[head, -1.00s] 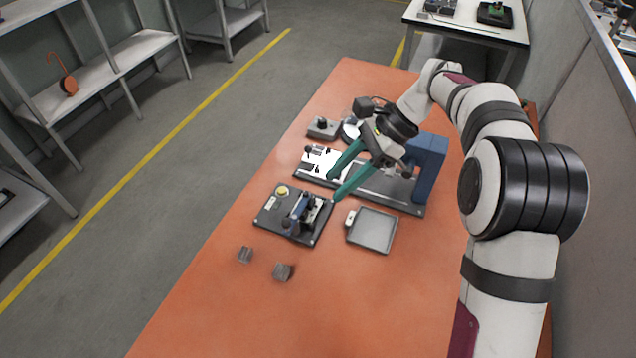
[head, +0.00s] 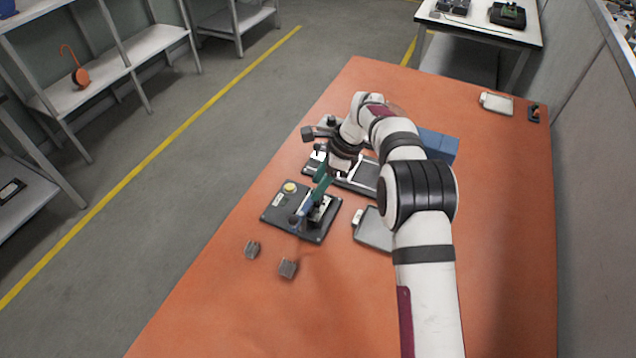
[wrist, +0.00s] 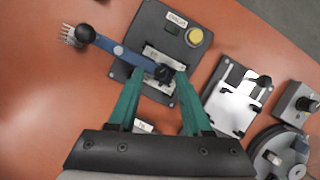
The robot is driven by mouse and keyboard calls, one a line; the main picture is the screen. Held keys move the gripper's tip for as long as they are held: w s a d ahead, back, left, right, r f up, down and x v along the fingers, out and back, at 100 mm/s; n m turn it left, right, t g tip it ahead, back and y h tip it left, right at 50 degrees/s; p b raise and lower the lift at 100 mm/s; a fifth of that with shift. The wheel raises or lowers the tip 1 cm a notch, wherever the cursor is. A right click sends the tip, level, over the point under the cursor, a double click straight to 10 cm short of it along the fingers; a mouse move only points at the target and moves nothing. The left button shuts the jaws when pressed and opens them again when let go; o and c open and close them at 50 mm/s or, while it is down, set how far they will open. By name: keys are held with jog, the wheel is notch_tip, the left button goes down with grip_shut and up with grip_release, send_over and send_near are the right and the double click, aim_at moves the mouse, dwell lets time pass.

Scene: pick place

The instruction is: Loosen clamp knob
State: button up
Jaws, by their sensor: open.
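The clamp fixture is a dark plate (head: 272,214) on the orange table, with a yellow button, a metal block and a blue lever (wrist: 125,55) ending in a black ball (wrist: 85,33). A small black knob (wrist: 164,73) sits at the lever's inner end, by the metal block. My gripper (wrist: 158,80) is open and empty, its green fingers pointing at the fixture. In the wrist view the knob appears between the two fingertips; contact cannot be told. In the head view my gripper (head: 320,186) is over the fixture and partly hides the block.
The table's right side is mostly clear.

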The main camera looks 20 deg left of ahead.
jog(key=shift+a+f, duration=0.15)
jog(key=shift+f, duration=0.15)
